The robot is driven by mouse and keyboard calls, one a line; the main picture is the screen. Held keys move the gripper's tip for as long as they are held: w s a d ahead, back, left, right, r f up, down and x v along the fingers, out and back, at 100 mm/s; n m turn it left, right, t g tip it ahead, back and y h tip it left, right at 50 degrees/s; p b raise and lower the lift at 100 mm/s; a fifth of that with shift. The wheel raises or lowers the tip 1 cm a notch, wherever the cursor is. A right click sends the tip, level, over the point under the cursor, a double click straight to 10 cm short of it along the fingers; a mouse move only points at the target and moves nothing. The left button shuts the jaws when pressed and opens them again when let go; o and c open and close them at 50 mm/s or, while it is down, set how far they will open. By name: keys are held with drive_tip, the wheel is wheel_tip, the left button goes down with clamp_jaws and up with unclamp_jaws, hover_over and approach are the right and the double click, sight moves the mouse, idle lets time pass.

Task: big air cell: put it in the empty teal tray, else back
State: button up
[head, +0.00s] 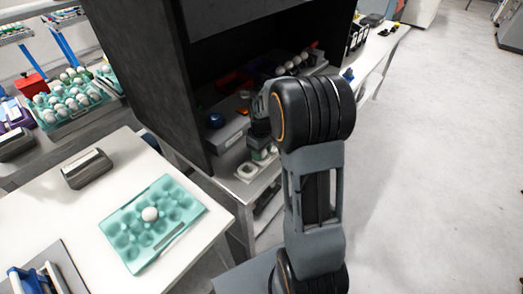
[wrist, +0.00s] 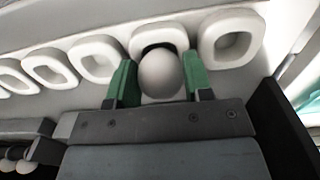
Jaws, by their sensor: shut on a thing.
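My gripper (wrist: 162,82) is shut on a white egg (wrist: 160,76), with a green fingertip on each side. The egg is at a white ring cup (wrist: 158,38); I cannot tell whether it still touches it. In the head view my gripper (head: 262,150) is small and partly hidden by my arm, low inside the dark cabinet. A teal tray (head: 128,256) lies on the white table at left with one white egg (head: 150,214) in it and its other visible pockets empty. The egg's air cell cannot be made out.
The dark cabinet (head: 140,70) walls in my gripper. A grey device (head: 87,168) stands behind the teal tray. Another teal tray (head: 62,122), full of eggs, is at back left.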

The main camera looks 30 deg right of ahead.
drive_tip(key=o, duration=0.7)
drive_tip(key=shift+c, duration=0.2)
wheel_tip(320, 180, up, 14)
idle(0.3)
